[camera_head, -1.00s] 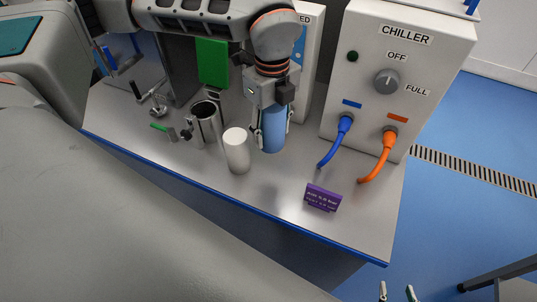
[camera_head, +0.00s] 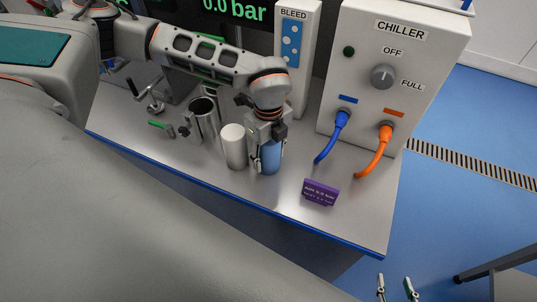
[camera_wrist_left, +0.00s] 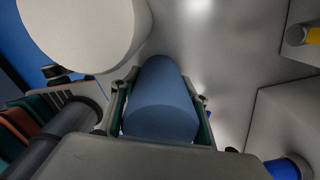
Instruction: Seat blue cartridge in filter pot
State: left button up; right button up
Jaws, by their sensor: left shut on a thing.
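The blue cartridge (camera_head: 271,158) is upright in my left gripper (camera_head: 266,150), whose fingers are closed on its sides. It is near the bench's front edge; I cannot tell whether its base touches the bench. The left wrist view also shows the cartridge (camera_wrist_left: 162,100) between the fingers (camera_wrist_left: 160,112). The filter pot (camera_head: 204,120) looks like an open steel cylinder, standing to the left and further back, apart from the cartridge. My right gripper (camera_head: 396,288) shows at the bottom edge of the head view, its fingertips spread apart with nothing between them.
A white cylinder (camera_head: 234,147) stands between pot and cartridge, close to my left gripper; it is large in the wrist view (camera_wrist_left: 85,30). A purple sign (camera_head: 320,192), blue hose (camera_head: 331,140) and orange hose (camera_head: 376,155) from the chiller (camera_head: 370,100) are to the right.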

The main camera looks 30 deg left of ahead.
pick_arm(q)
jog(key=o, duration=0.9)
jog(key=shift+f, duration=0.2)
jog(key=o, duration=0.4)
jog(key=shift+r, duration=0.1)
